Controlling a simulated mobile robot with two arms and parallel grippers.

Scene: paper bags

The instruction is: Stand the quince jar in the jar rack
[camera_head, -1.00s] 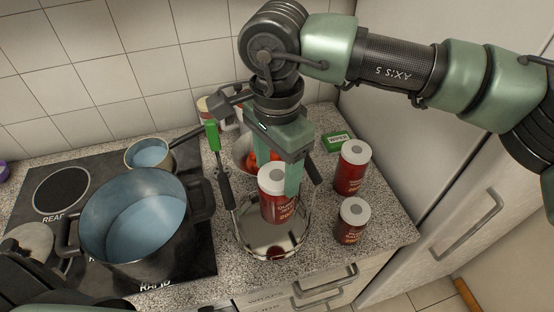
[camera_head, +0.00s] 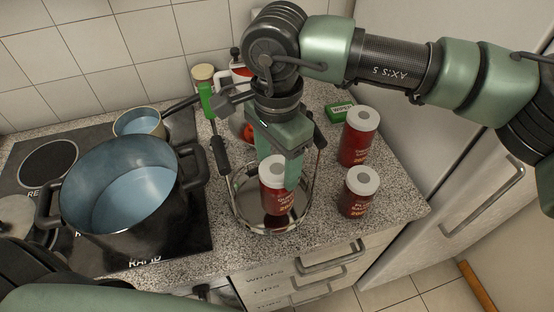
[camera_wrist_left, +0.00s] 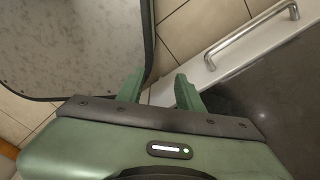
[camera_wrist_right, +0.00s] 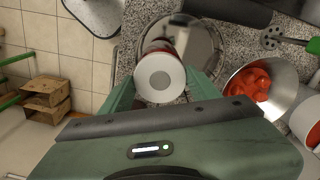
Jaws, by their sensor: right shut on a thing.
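My right gripper (camera_head: 277,172) is shut on a red jar (camera_head: 279,199) with a white lid, held upright. Its label is small, but seems to start with "QU", so I take it as the quince jar. Its lid (camera_wrist_right: 160,77) shows between the fingers in the right wrist view. The round metal rack (camera_head: 243,217), with a shiny floor and a raised rim, surrounds the jar's lower part. I cannot tell whether the jar touches the rack floor. My left gripper (camera_wrist_left: 158,88) is open and empty in the left wrist view, over the floor near a handled front.
Two similar red jars stand right of the rack, one behind (camera_head: 358,137) and one in front (camera_head: 357,193). A large pot (camera_head: 120,200) and a small pan (camera_head: 140,124) are on the hob. A green box (camera_head: 339,111) and a bowl of red pieces (camera_wrist_right: 252,84) are behind.

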